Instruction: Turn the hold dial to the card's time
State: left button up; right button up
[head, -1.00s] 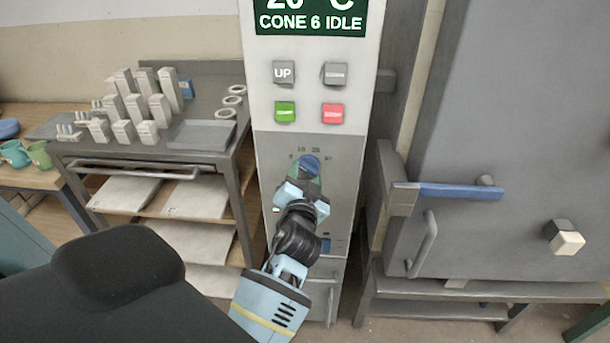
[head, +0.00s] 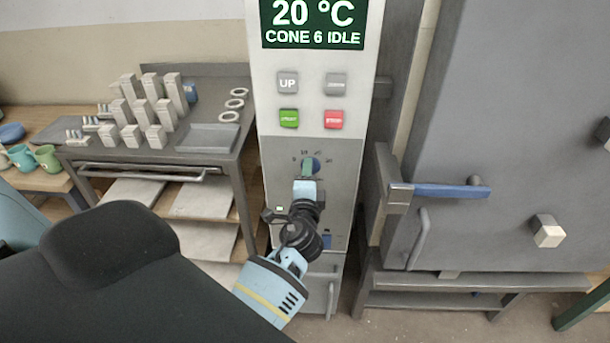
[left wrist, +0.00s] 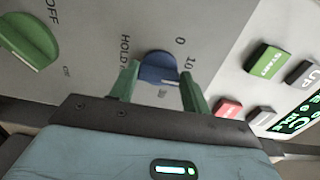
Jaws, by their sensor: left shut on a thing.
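The hold dial (head: 316,165) is a blue knob on the grey lower panel of the controller column, with numbers in an arc above it. My left gripper (head: 309,168) reaches up to it from below. In the left wrist view the blue dial (left wrist: 158,68) sits between the two green fingers of my left gripper (left wrist: 159,84), which is shut on it. The print "HOLD", a 0 and a 10 show around it. The exact mark it points at is hard to tell. No readable card shows. My right gripper is not in view.
A green knob (left wrist: 30,35) marked OFF is beside the dial. Above are the UP (head: 288,82), green (head: 289,118) and red (head: 334,119) buttons and a display (head: 314,25) reading 20 °C, CONE 6 IDLE. A kiln door (head: 500,120) is right; a cart (head: 205,137) is left.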

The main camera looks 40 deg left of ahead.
pick_arm(q)
jog(key=shift+r+m+p, duration=0.2)
jog(key=shift+m+p, duration=0.6)
jog(key=shift+m, duration=1.5)
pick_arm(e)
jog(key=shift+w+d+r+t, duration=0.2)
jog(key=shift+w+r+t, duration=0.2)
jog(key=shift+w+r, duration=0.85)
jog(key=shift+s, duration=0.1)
pick_arm(q)
jog(key=o, duration=1)
jog(key=shift+f, duration=0.1)
jog(key=v, duration=0.7)
jog(key=shift+s+d+b, duration=0.2)
jog(key=shift+s+b, duration=0.15)
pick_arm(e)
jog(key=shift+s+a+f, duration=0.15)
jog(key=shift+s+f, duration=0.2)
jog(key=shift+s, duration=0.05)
